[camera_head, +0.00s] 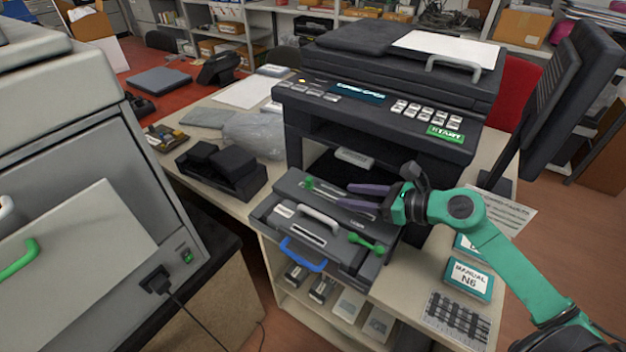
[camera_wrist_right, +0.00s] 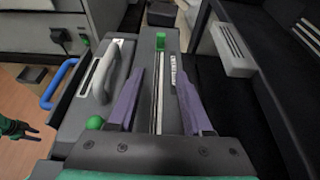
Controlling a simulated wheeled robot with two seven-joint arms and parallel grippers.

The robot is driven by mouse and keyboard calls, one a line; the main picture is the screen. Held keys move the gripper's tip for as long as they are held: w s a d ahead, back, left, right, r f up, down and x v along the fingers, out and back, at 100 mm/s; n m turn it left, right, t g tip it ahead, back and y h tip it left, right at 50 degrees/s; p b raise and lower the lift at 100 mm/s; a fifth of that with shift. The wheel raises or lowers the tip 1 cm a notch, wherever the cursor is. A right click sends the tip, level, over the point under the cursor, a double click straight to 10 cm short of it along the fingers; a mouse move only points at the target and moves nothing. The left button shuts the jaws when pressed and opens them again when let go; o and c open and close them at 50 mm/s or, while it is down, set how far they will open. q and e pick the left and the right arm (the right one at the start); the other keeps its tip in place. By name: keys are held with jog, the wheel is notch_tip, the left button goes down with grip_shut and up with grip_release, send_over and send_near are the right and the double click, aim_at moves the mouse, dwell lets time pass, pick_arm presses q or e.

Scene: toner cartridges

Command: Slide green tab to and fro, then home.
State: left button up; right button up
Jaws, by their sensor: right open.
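The green tab (camera_head: 309,183) stands at the left end of a slot on the dark pulled-out unit (camera_head: 290,240) in the head view. In the right wrist view the tab (camera_wrist_right: 160,40) is a green block at the slot's far end. My right gripper (camera_head: 345,195) is open above the unit, its purple fingers pointing toward the tab. In the wrist view the right gripper (camera_wrist_right: 154,85) has one finger on each side of the slot, with the tab ahead and apart from both. My left gripper (camera_wrist_right: 38,133) shows small at the wrist view's lower left, its fingers apart and empty.
A grey handle (camera_head: 320,218), a blue handle (camera_head: 303,255) and a green lever (camera_head: 367,243) sit on the unit near my right gripper. The dark copier body (camera_head: 380,130) rises behind. A black tray-like device (camera_head: 220,170) stands left on the table.

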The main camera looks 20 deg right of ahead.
aim_at(312, 180)
jog(key=w+a+p, duration=0.1)
jog(key=w, duration=0.1)
jog(key=w+a+p, duration=0.1)
jog(key=w+a, duration=0.1)
jog(key=w+a+p, duration=0.1)
jog(key=w+a, duration=0.1)
jog(key=shift+w+a+r, duration=0.1)
jog(key=shift+a+r, duration=0.05)
jog(key=shift+r, duration=0.2)
jog(key=x, duration=0.2)
jog(key=shift+w+a+f, duration=0.1)
jog(key=shift+w+f, duration=0.1)
jog(key=shift+f, duration=0.2)
jog(key=shift+w+a+f, duration=0.15)
jog(key=shift+f, duration=0.05)
grip_shut()
